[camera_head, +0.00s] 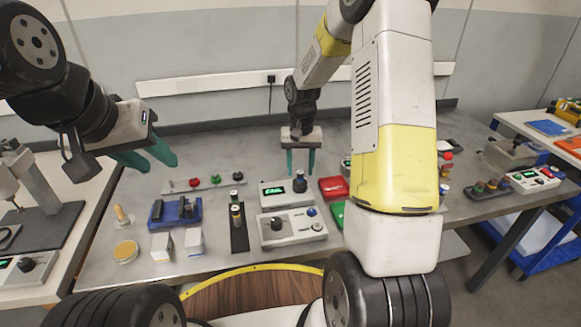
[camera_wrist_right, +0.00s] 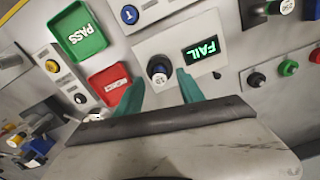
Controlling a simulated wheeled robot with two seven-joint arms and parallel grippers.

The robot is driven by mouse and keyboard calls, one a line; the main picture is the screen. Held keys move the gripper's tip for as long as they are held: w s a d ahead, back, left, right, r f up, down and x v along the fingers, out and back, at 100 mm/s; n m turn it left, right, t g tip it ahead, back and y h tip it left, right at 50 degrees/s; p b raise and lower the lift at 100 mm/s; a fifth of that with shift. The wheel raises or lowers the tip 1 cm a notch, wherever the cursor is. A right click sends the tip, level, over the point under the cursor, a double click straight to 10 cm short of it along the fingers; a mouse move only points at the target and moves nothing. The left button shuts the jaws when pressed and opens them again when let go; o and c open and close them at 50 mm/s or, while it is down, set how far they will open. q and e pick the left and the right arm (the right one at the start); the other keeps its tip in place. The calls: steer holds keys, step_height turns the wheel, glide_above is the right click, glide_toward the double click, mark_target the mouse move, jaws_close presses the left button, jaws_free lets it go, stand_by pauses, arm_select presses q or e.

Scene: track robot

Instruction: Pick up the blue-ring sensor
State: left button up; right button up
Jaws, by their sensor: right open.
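A dark cylindrical sensor (camera_head: 299,182) stands upright in the tester (camera_head: 272,199) with a green display. In the right wrist view it (camera_wrist_right: 157,68) seems to carry a bluish band and sits beside the lit FAIL display. My right gripper (camera_head: 300,170) is open above and behind it. In the right wrist view the teal fingertips (camera_wrist_right: 160,82) lie either side of the sensor's lower end in the picture; contact cannot be told. My left gripper (camera_head: 148,161) is open and empty, above the table's left part.
A red tray (camera_head: 333,188) and a green PASS tray (camera_wrist_right: 78,37) lie beside the tester. A second control box (camera_head: 291,229) stands in front. Another sensor stands on a black strip (camera_head: 239,240). A blue fixture (camera_head: 175,212) and white blocks (camera_head: 162,247) are left. My right arm hides part of the table.

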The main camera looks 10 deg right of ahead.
step_height(320, 180, down, 2)
steer(key=shift+f, duration=0.15)
jaws_close()
stand_by(0.4)
